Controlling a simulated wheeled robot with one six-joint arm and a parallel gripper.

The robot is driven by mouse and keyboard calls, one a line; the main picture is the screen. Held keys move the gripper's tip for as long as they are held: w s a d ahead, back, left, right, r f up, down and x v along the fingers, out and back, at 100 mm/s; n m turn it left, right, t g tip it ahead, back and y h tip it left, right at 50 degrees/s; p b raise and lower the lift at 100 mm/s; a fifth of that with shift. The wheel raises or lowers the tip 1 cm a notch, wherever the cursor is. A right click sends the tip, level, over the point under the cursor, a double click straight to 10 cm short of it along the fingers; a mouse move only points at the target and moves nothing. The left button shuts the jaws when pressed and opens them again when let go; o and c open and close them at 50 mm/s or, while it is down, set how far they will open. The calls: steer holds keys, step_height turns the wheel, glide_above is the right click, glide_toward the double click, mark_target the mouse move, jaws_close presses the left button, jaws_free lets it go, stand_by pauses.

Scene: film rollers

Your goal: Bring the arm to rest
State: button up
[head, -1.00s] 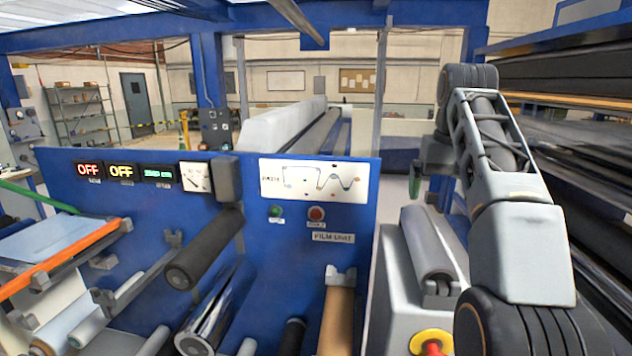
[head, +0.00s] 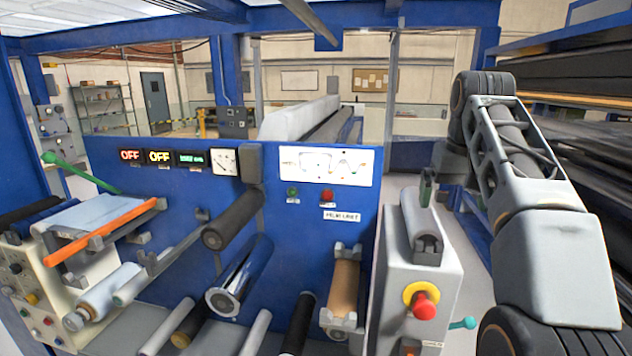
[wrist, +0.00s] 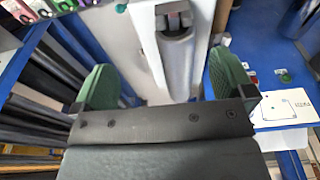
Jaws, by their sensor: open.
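My arm stands at the right of the head view, bent at the elbow, with its forearm reaching away from me. In the head view my gripper (head: 427,188) hangs beyond the grey cabinet, partly hidden by the arm, and only a green finger pad shows. In the wrist view my gripper (wrist: 158,85) has its two green pads wide apart with nothing between them. A grey roller (wrist: 176,45) in its holder lies beyond the gap, apart from the pads.
The grey cabinet (head: 405,270) carries a red emergency button (head: 424,304). The blue film unit panel (head: 300,215) with several rollers stands left of it. Dark stacked rolls (head: 590,130) line the right side. The floor between looks clear.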

steer(key=s+a+f+t+b, duration=0.1)
steer(key=s+f, duration=0.4)
steer(key=f, duration=0.5)
steer(key=s+a+f+n+t+b, duration=0.1)
steer(key=s+a+f, duration=0.3)
steer(key=f, duration=0.6)
steer(key=s+a+f+t+b, duration=0.1)
steer(key=s+a+f+b, duration=0.1)
steer(key=s+f, duration=0.4)
step_height(320, 180, down, 4)
steer(key=shift+a+r+n, duration=0.1)
steer(key=shift+a+n, duration=0.3)
steer(key=shift+a, duration=0.2)
steer(key=shift+c, duration=0.5)
